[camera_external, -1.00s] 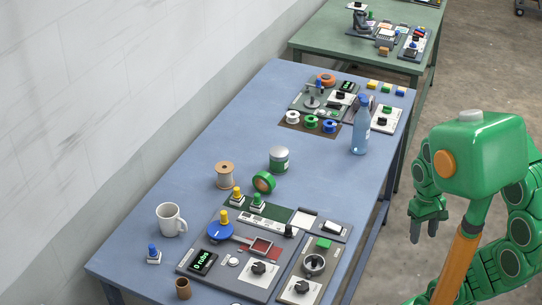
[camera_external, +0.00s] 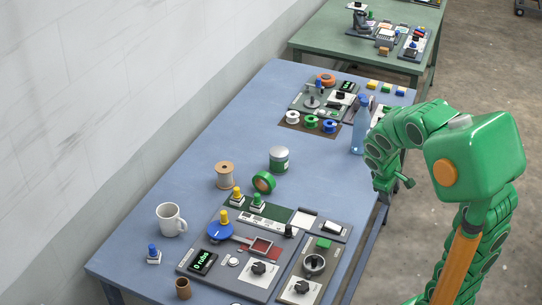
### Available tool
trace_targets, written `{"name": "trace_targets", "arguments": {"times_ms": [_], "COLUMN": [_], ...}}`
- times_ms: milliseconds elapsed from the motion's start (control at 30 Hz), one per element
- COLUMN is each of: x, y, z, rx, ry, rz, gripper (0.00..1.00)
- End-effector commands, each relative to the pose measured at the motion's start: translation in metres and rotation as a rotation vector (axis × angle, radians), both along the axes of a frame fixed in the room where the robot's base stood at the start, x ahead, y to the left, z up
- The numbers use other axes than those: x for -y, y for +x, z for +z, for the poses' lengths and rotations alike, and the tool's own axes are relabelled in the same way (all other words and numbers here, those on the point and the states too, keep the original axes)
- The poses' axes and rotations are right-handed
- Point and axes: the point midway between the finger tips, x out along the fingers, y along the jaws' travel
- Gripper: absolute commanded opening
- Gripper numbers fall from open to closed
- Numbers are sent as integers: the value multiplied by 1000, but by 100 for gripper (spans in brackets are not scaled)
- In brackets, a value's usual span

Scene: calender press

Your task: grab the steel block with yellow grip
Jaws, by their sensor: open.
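The steel block with yellow grip (camera_external: 236,197) stands upright at the back left edge of the press panel, on or by its green strip. A similar block with a green grip (camera_external: 257,203) stands close to its right. A block with a blue grip (camera_external: 153,255) stands apart on the table near the front left. A yellow knob (camera_external: 224,216) also rises from the blue disc (camera_external: 219,231) on the panel. My gripper (camera_external: 396,187) is open and empty near the table's right edge, far to the right of the yellow-grip block. My arm partly hides its fingers.
A white mug (camera_external: 171,219), a wooden spool (camera_external: 224,176), a green tape roll (camera_external: 264,182) and a green-white can (camera_external: 279,160) stand around the panel. A blue bottle (camera_external: 361,126) stands near my arm. The blue table (camera_external: 325,187) is clear between can and right edge.

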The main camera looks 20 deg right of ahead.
Motion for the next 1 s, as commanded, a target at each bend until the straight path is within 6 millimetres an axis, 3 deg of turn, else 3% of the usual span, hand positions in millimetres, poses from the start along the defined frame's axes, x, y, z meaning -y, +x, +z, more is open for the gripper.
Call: {"name": "trace_targets", "arguments": {"times_ms": [267,467,667,833,1000], "x": [-7,-46,-109,-185,-271], "y": [83,143,192,222,233], "z": [5,10,5,-11,-40], "rx": [4,-3,-28,-52,-84], "ry": [-306,-523,-736,-909,-1077], "rz": [347,634,941,1217,1505], "gripper": [52,52,52,52,52]}}
